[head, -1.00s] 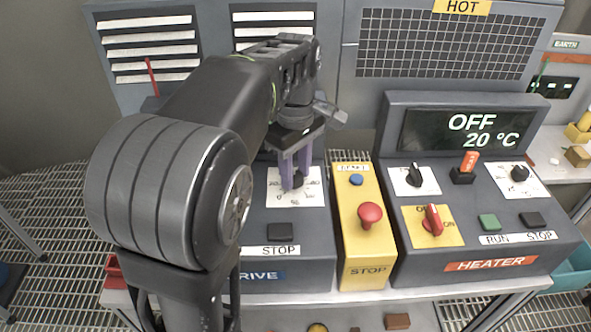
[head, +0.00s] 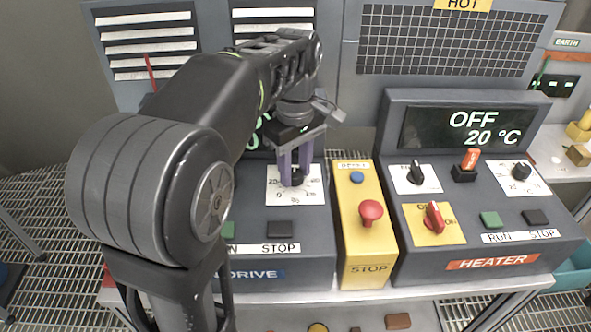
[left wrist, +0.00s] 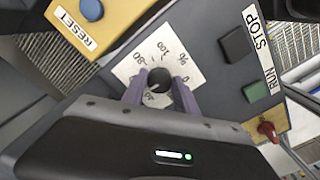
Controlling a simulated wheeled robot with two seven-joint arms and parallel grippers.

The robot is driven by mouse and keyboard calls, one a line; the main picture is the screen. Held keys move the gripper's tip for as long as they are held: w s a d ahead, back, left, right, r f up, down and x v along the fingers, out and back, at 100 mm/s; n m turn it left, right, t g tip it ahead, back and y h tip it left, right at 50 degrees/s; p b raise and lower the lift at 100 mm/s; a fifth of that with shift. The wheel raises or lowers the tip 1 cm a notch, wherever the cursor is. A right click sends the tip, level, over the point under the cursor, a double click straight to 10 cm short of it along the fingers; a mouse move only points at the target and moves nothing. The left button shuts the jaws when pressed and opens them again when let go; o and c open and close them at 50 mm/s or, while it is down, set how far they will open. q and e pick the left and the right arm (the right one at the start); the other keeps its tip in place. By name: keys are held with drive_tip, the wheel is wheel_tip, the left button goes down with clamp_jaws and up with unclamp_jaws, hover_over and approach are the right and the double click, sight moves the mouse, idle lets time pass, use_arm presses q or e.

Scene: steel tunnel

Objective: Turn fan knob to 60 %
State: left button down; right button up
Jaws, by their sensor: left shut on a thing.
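The fan knob (head: 295,177) is a small black knob on a white percent scale plate (head: 311,196) on the grey DRIVE panel. My left gripper (head: 296,170) reaches down over it and is shut on it with its purple fingers. In the left wrist view the round knob (left wrist: 159,80) sits between the two fingertips (left wrist: 158,90), with scale figures around it. The knob's pointer is hidden, so its setting cannot be read. The drive display is mostly hidden behind my arm. My right gripper is not in view.
Black STOP button (head: 281,228) sits in front of the dial. A yellow box (head: 353,215) with a red mushroom button (head: 370,211) and blue reset button (head: 356,177) stands close to the right. The HEATER panel (head: 450,225) is further right, its display (head: 468,130) reading OFF, 20 °C.

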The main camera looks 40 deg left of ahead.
use_arm(q)
drive_tip(key=shift+f+m+b, duration=0.1)
drive_tip(key=shift+m+b, duration=0.45)
drive_tip(key=shift+m, duration=0.55)
drive_tip(key=m, duration=0.2)
drive_tip(key=shift+d+m, duration=0.1)
drive_tip(key=shift+m, duration=0.3)
drive_tip(key=m+p, duration=0.1)
drive_tip(key=m, duration=0.4)
drive_tip(key=shift+s, duration=0.1)
drive_tip(key=m, duration=0.3)
drive_tip(key=m+p, duration=0.1)
drive_tip(key=m, duration=0.2)
drive_tip(key=shift+a+r+m, duration=0.2)
drive_tip(key=shift+m, duration=0.1)
drive_tip(key=m, duration=0.3)
drive_tip(key=shift+m, duration=0.3)
drive_tip(key=m+p, duration=0.1)
drive_tip(key=m, duration=0.2)
drive_tip(key=shift+a+m, duration=0.1)
drive_tip(key=shift+m, duration=0.3)
drive_tip(key=m, duration=0.3)
drive_tip(key=shift+p, duration=0.3)
drive_tip(key=shift+m, duration=2)
